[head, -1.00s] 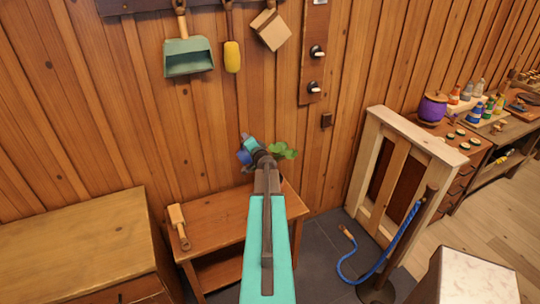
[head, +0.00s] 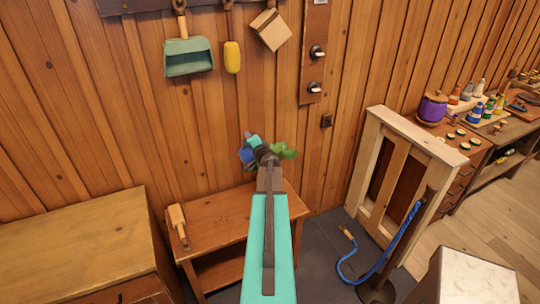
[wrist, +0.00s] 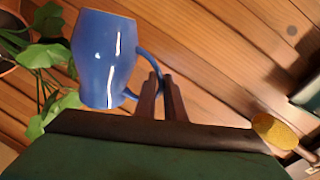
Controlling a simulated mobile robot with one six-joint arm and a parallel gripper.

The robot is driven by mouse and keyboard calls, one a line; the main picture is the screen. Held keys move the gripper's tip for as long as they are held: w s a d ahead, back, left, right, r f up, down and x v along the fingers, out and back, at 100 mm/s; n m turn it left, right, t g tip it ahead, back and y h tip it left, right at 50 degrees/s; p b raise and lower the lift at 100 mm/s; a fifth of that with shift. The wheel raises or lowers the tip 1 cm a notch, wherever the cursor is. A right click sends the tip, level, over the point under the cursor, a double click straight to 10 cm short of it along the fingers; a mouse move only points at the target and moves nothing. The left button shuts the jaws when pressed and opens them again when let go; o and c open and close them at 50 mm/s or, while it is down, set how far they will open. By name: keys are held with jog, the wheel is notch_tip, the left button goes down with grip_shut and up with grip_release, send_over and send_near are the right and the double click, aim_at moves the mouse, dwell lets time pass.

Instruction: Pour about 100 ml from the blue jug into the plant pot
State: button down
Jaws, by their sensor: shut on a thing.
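My gripper (wrist: 163,92) is shut on the handle of the blue jug (wrist: 103,60) and holds it up in the air. Against the wall planks, the jug looks strongly tilted. It also shows in the head view (head: 246,155), left of my gripper, partly hidden by my wrist. The green plant (wrist: 45,60) is close beside the jug in the wrist view, and its leaves (head: 284,151) show right of my wrist in the head view. Part of the plant pot (wrist: 8,56) shows at the wrist view's left edge. No liquid or stream can be made out.
A small wooden table (head: 228,232) stands below my arm, with a wooden-handled tool (head: 179,226) on its left. A dustpan (head: 188,57) and a yellow brush (head: 232,56) hang on the plank wall behind. A cabinet (head: 75,245) stands at left, a wooden panel (head: 405,165) at right.

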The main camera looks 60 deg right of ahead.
aim_at(241, 151)
jog(key=shift+s+d+r+m, duration=0.2)
jog(key=shift+s+d+m, duration=0.1)
jog(key=shift+d, duration=0.15)
jog(key=shift+s+d+r+m, duration=0.2)
jog(key=shift+s+d, duration=0.1)
jog(key=shift+d, duration=0.1)
dwell(0.3)
jog(key=w+a, duration=0.1)
jog(key=a+f+n, duration=0.1)
jog(key=shift+w+a, duration=0.3)
jog(key=shift+w, duration=0.05)
jog(key=shift+w+a+f+n, duration=0.25)
jog(key=shift+f+n, duration=0.3)
jog(key=shift+n, duration=0.15)
jog(key=shift+w+a+f, duration=0.1)
jog(key=shift+a+f, duration=0.05)
jog(key=shift+w+a+f+n+h, duration=0.2)
jog(key=shift+a+f+n, duration=0.05)
jog(key=shift+f+n, duration=0.2)
jog(key=shift+w+a+f+n+h, duration=0.2)
jog(key=shift+a+f+n, duration=0.1)
jog(key=shift+n, duration=0.15)
jog(key=shift+w+a+f+n+g, duration=0.15)
jog(key=shift+f+n+g, duration=0.2)
jog(key=shift+f, duration=0.25)
jog(key=shift+f+b, duration=0.1)
jog(key=shift+b, duration=0.5)
jog(key=shift+w+a+f+n+b, duration=0.15)
jog(key=shift+a+f+n+b, duration=0.2)
jog(key=shift+b, duration=1.1)
